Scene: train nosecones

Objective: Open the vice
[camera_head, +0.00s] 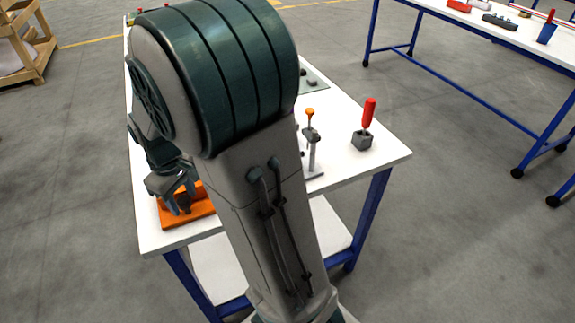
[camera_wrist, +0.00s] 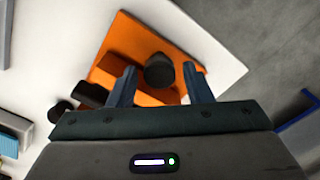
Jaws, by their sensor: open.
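The orange vice (camera_head: 202,210) sits on the white table near its front left corner, partly hidden by my gripper in the head view. In the wrist view the orange vice (camera_wrist: 130,42) fills the upper middle, with a dark round knob (camera_wrist: 159,70) standing out from it. My gripper (camera_wrist: 160,76) is open, one finger on each side of the knob. Gaps show between the knob and both fingers, so it is not gripped. In the head view my gripper (camera_head: 172,187) is just over the vice. The vice's jaws are not clear.
On the white table (camera_head: 385,150) stand an orange-knobbed clamp (camera_head: 311,140) and a red-handled tool in a grey block (camera_head: 363,138). A second table with blue legs (camera_head: 490,75) stands at upper right. My arm hides the table's middle.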

